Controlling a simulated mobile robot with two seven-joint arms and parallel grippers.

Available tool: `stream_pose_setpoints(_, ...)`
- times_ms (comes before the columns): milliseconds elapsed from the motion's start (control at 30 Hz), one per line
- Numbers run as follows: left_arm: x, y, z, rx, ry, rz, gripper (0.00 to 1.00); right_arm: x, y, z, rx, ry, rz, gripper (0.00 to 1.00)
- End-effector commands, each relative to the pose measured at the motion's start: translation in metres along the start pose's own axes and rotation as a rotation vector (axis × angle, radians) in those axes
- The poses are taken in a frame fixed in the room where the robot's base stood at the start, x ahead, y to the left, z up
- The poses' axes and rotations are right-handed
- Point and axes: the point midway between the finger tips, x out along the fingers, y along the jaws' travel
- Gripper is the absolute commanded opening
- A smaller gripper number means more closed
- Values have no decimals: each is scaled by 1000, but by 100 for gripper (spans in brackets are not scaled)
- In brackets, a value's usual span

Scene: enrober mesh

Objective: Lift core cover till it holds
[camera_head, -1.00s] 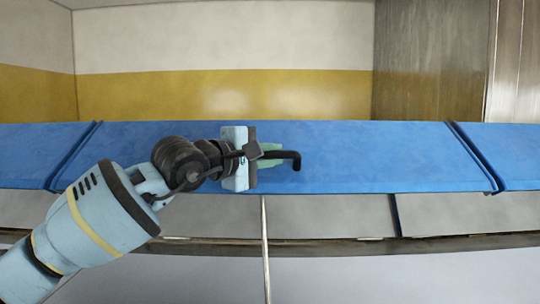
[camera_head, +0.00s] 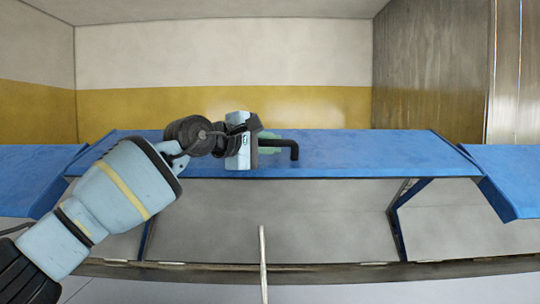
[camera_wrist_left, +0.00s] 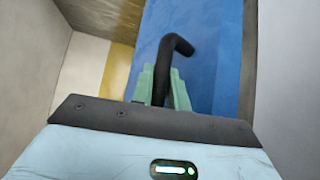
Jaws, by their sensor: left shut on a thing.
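The core cover (camera_head: 370,155) is a long blue panel across the middle of the head view, with its front edge raised above the neighbouring blue panels. A black bent handle (camera_head: 292,150) stands on it. My left gripper (camera_head: 268,143), with green fingers, is shut on the handle. In the left wrist view the handle (camera_wrist_left: 178,46) runs between the green fingers (camera_wrist_left: 163,88), with the blue cover (camera_wrist_left: 210,50) behind it. The fingers hide part of the handle. My right gripper is not in view.
Blue panels flank the cover at left (camera_head: 35,170) and right (camera_head: 515,175), lower than it. Below the raised cover is a grey opening (camera_head: 300,210) with dark blue side frames. A thin pale rod (camera_head: 263,255) stands upright in front. A yellow and white wall is behind.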

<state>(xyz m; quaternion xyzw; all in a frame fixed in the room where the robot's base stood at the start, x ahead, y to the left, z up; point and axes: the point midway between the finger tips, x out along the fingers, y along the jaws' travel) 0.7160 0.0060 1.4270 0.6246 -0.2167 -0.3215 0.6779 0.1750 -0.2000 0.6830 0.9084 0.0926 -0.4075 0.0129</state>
Motion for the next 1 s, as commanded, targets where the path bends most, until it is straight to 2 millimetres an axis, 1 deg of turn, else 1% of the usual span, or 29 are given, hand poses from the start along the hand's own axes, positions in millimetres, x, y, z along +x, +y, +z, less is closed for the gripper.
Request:
stream_pose_setpoints(33,0,1,-1,-5,3,-6,0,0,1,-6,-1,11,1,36)
stream_pose_setpoints(133,1,-2,-2,-11,2,-14,0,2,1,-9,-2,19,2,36)
stream_pose_setpoints(367,2,-5,-2,-13,1,-18,0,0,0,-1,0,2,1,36)
stream_pose_setpoints(400,2,-5,-2,-13,1,-18,22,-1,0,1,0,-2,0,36)
stream_pose_setpoints(433,2,-5,-2,-13,1,-18,25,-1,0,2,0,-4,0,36)
stream_pose_setpoints(767,0,-4,-2,-13,0,-17,25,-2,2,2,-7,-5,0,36)
stream_pose_setpoints(867,-4,-4,-2,-11,0,-16,25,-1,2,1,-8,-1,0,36)
stream_pose_setpoints(1000,-18,-3,-2,-10,0,-15,25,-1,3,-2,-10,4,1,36)
